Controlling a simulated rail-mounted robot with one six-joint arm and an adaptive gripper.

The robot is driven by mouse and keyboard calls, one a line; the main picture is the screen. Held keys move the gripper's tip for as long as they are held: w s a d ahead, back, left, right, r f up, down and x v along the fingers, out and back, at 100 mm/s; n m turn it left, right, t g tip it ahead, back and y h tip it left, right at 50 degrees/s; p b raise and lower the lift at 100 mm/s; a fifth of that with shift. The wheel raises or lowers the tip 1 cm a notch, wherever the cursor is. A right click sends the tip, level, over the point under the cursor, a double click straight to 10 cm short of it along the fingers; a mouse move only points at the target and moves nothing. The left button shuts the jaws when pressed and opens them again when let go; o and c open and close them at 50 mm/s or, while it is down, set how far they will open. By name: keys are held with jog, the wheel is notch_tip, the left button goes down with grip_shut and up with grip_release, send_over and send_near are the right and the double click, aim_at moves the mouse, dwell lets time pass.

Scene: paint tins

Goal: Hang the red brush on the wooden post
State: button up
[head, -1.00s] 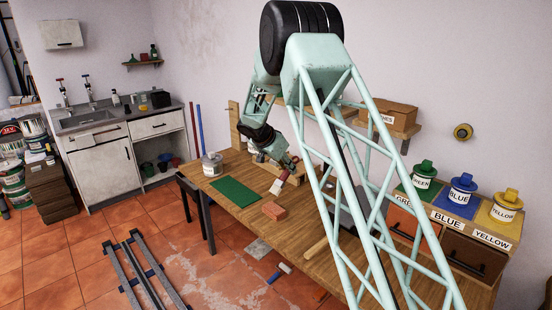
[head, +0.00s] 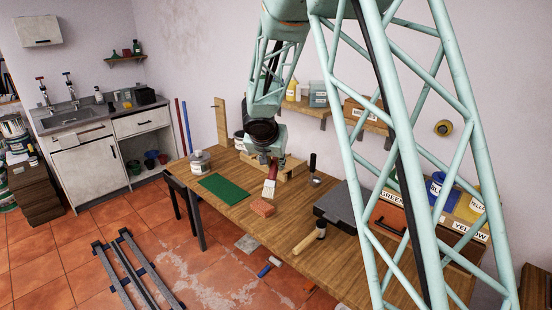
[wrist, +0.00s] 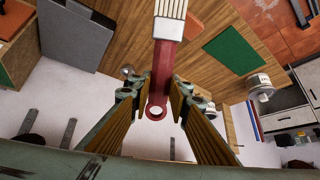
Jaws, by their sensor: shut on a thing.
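The red brush (head: 273,172) is held in my gripper (head: 276,160) above the table, with its pale bristles hanging down. In the wrist view, the brush's red handle (wrist: 161,75) lies between the two fingers of my gripper (wrist: 157,94), which is shut on it. The round hole near the handle's end shows just past the fingertips. The wooden post (head: 222,124) stands upright at the table's far left end, with a small peg near its top. The brush is apart from the post, to its right and nearer the camera.
A dark grey slab (head: 343,206) and mallet (head: 309,239) lie to the right. A shelf (head: 316,107) is on the wall behind.

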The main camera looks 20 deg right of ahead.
jog(key=s+a+n+y+p, duration=0.1)
jog(key=s+a, duration=0.2)
jog(key=s, duration=0.6)
jog(key=shift+s+r+n, duration=0.15)
jog(key=shift+r+n, duration=0.1)
jog(key=shift+n, duration=0.15)
